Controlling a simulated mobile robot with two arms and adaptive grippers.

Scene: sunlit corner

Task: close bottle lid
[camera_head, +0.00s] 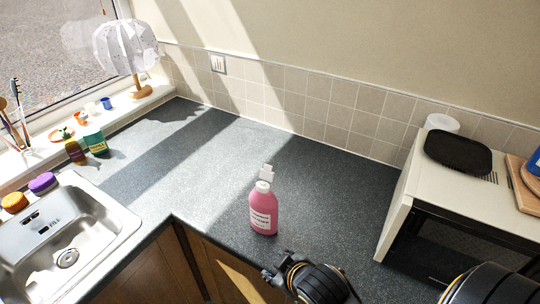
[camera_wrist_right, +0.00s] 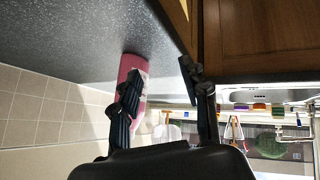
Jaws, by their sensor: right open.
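A pink bottle (camera_head: 263,213) with a white label stands upright on the dark counter near its front edge. Its white lid (camera_head: 266,172) shows as a piece raised above the white collar; it appears to be flipped up. My right gripper (camera_head: 277,271) is in front of the bottle and lower, apart from it in the head view. In the right wrist view the gripper (camera_wrist_right: 160,78) is open with nothing between its fingers. The pink bottle (camera_wrist_right: 134,65) lies beyond the left finger there, partly hidden by it, and its lid is mostly hidden. My left gripper is not in view.
A steel sink (camera_head: 100,238) is at the left, with small bottles and sponges near it. A white microwave (camera_head: 398,212) with a black plate (camera_head: 457,151) on top stands at the right. The counter (camera_head: 180,165) behind and left of the bottle is clear.

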